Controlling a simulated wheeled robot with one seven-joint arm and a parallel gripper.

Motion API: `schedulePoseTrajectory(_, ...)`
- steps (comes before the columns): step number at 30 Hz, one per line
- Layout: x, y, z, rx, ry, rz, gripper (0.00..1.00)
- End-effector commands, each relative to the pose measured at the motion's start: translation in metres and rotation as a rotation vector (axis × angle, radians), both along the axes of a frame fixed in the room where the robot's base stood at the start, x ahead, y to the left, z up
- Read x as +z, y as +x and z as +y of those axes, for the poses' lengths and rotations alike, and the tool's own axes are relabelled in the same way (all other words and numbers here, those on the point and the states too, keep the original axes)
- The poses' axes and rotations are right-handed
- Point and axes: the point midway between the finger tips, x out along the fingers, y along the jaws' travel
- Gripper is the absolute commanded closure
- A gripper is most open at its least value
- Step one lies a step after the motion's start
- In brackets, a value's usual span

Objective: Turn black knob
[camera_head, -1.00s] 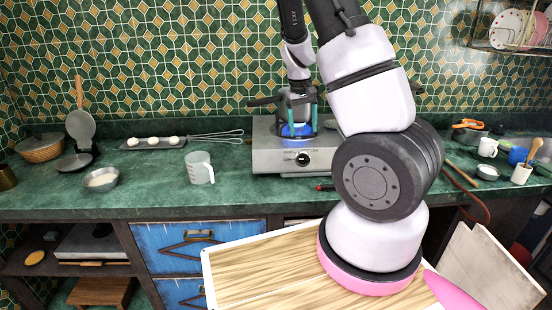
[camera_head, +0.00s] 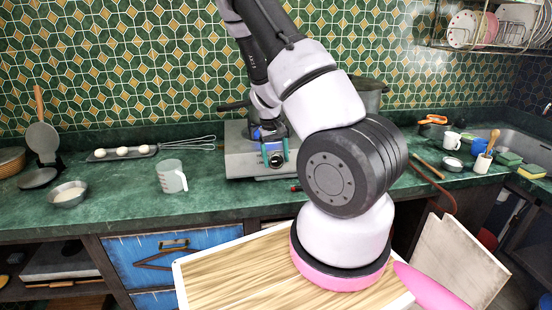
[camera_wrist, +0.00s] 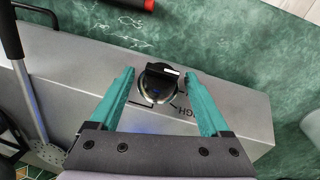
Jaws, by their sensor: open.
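The black knob (camera_wrist: 160,84) is on the front face of the grey gas hotplate (camera_wrist: 235,108). In the wrist view it sits between the two teal fingers of my gripper (camera_wrist: 160,88), with a gap on both sides. The fingers are open and I see no contact. In the head view my gripper (camera_head: 277,152) is at the front of the hotplate (camera_head: 240,163) and its fingers flank the knob (camera_head: 275,158). Part of the "HIGH" lettering shows beside the knob in the wrist view. My arm hides the right part of the hotplate.
A measuring cup (camera_head: 172,176), a small bowl (camera_head: 68,194) and a tray with eggs (camera_head: 122,153) stand left of the hotplate on the green counter. A pot (camera_head: 370,95) is behind my arm. A black and red object (camera_wrist: 137,4) lies on the counter before the hotplate.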

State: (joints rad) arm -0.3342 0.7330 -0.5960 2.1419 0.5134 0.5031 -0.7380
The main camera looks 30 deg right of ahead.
Motion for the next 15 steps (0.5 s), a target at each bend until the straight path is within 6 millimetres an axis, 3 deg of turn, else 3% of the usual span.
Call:
schedulePoseTrajectory(4, 0.0002, 0.0000, 0.0000, 0.000, 0.000, 0.000, 0.19)
schedulePoseTrajectory(5, 0.0002, 0.0000, 0.0000, 0.000, 0.000, 0.000, 0.27)
schedulePoseTrajectory(9, 0.0003, 0.0000, 0.0000, 0.000, 0.000, 0.000, 0.81)
schedulePoseTrajectory(11, 0.0003, -0.0001, 0.0000, 0.000, 0.000, 0.000, 1.00)
schedulePoseTrajectory(15, 0.0005, -0.0002, -0.0004, -0.002, 0.003, -0.001, 1.00)
